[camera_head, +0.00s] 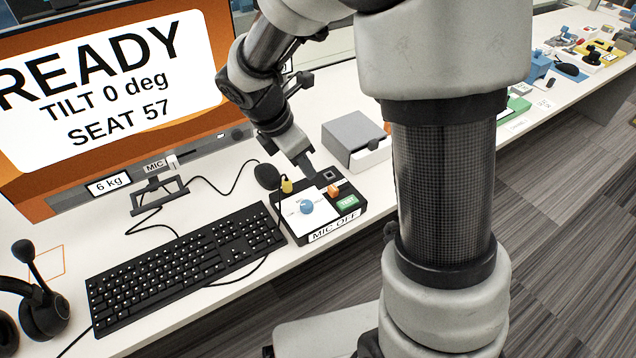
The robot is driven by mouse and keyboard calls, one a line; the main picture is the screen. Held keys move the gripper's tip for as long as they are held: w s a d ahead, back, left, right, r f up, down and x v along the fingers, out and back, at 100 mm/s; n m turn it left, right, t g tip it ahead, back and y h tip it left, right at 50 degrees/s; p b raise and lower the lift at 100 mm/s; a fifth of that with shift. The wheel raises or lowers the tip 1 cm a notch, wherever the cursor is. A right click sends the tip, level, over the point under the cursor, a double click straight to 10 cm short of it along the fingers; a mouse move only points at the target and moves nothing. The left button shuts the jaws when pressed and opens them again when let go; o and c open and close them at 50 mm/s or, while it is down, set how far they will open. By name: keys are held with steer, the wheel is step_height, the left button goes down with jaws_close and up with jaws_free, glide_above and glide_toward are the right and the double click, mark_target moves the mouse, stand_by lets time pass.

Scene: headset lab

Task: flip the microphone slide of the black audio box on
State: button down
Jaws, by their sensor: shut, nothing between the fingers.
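The black audio box (291,226) sits on the white desk, right of the keyboard. Its front label reads "MIC OFF". Its pale top carries a blue knob (306,207), an orange piece (333,190), a green "TEST" button (347,202) and a small dark square socket. A yellow plug (287,186) stands at its back left edge. I cannot tell clearly which part is the microphone slide. My gripper (308,174) is shut and empty, pointing down just above the back part of the box. Whether its tips touch the box is unclear.
A black keyboard (185,262) lies left of the box, with a headset (38,300) farther left. A grey box (355,138) stands behind right. A monitor (110,90) and a small dark stand (158,190) are at the back. Cables cross the desk. My arm covers the right middle.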

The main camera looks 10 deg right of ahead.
steer(key=b, duration=0.3)
glide_toward(341, 190)
steer(key=f, duration=0.1)
steer(key=a+f, duration=0.1)
steer(key=f, duration=0.1)
steer(key=a+f, duration=0.1)
steer(key=f, duration=0.1)
steer(key=shift+s, duration=0.35)
steer(key=d, duration=0.1)
steer(key=w+d+p, duration=0.1)
steer(key=d, duration=0.1)
steer(key=shift+d+r, duration=0.1)
steer(key=shift+d, duration=0.15)
steer(key=shift+w+d, duration=0.1)
steer(key=shift+d, duration=0.15)
